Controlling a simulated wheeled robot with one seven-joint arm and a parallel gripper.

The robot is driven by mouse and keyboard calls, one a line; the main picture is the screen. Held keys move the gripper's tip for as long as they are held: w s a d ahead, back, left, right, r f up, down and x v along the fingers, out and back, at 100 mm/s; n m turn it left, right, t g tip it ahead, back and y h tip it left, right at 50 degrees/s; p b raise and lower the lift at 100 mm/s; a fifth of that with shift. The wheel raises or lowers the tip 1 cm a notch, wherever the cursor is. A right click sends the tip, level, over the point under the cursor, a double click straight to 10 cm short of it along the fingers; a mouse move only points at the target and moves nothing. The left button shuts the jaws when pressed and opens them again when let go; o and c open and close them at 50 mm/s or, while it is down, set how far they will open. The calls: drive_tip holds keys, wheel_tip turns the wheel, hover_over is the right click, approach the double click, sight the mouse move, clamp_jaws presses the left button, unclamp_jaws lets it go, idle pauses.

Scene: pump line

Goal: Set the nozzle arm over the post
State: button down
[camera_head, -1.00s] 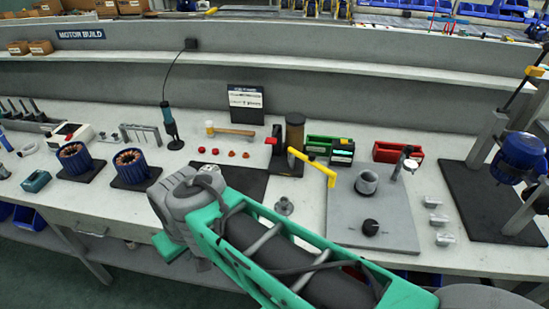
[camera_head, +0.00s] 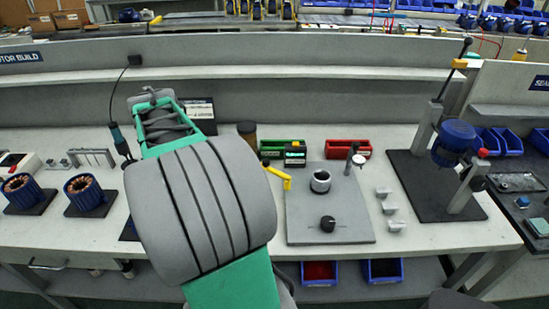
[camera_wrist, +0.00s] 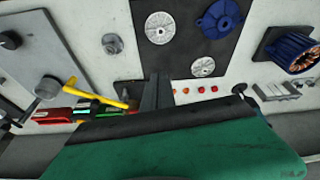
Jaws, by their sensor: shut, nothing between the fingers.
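The yellow nozzle arm (camera_head: 279,175) is a bar with a bent-down end, sticking out to the left of the grey fixture plate (camera_head: 300,232). In the wrist view the nozzle arm (camera_wrist: 98,91) lies to the left of my gripper (camera_wrist: 156,92), apart from it. A short grey hollow post (camera_head: 320,182) stands on the plate, with the nozzle arm's tip to its left, not over it. The post also shows in the wrist view (camera_wrist: 48,88). My gripper is shut and empty above the bench; in the head view my own arm hides it.
A black knob (camera_head: 328,223) and a gauge stand (camera_head: 351,158) are on the plate. Green (camera_head: 272,147) and red (camera_head: 347,148) bins stand behind. A dark mat with metal discs (camera_wrist: 160,28) lies near my gripper. Grey blocks (camera_head: 390,208) lie right of the plate.

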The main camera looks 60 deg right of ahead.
drive_tip(key=s+d+f+m+g, duration=0.1)
drive_tip(key=s+d+m, duration=0.3)
drive_tip(key=d, duration=0.9)
drive_tip(key=s+d+f+m+g+p, duration=0.1)
drive_tip(key=s+d+m, duration=0.3)
drive_tip(key=s+d, duration=0.6)
drive_tip(key=d, duration=0.3)
drive_tip(key=shift+s+d+f+m+g+h+p, duration=0.25)
drive_tip(key=shift+m+g+h+p, duration=0.05)
drive_tip(key=shift+m+h, duration=0.1)
wheel_tip(320, 180, down, 9)
drive_tip(key=p, duration=0.4)
drive_tip(key=shift+w+a+f, duration=0.15)
drive_tip(key=shift+a+f, duration=0.05)
drive_tip(key=shift+a, duration=0.15)
